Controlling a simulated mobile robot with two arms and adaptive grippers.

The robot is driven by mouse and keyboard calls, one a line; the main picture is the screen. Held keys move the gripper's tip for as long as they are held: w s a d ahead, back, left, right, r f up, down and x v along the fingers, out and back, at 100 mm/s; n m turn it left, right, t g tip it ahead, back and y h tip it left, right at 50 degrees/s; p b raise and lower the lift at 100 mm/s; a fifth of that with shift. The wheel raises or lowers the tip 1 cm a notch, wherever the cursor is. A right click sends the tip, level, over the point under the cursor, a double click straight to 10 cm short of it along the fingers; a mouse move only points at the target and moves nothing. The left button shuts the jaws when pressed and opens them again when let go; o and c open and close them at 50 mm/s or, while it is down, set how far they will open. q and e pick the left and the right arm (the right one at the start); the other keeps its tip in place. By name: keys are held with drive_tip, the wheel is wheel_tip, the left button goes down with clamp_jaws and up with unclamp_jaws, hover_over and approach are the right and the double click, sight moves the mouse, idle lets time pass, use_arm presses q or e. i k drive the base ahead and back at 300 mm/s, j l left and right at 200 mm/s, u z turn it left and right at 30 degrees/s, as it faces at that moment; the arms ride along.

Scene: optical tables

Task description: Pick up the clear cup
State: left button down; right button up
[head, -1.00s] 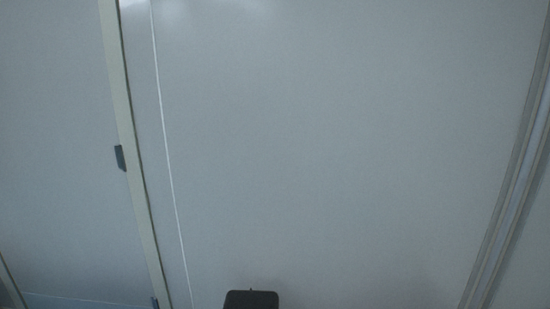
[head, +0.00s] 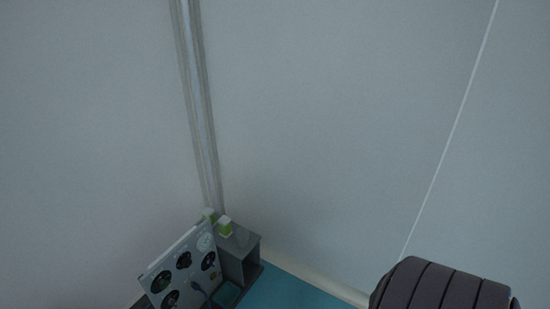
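A small, faint see-through shape (head: 242,238) shows on top of a grey open-fronted unit (head: 252,251) at the lower left of the head view. It may be the clear cup, but it is too small and dim to be sure. Neither of my grippers is in view.
Two small green-and-white items (head: 225,227) stand by the unit. A pale panel with several round black dials (head: 183,261) leans in front. A teal surface (head: 285,291) lies below the walls. A dark ribbed rounded object (head: 440,288) fills the lower right.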

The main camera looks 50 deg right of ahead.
sight(242, 235)
drive_tip(key=l+z, duration=0.2)
drive_tip(key=z, duration=0.95)
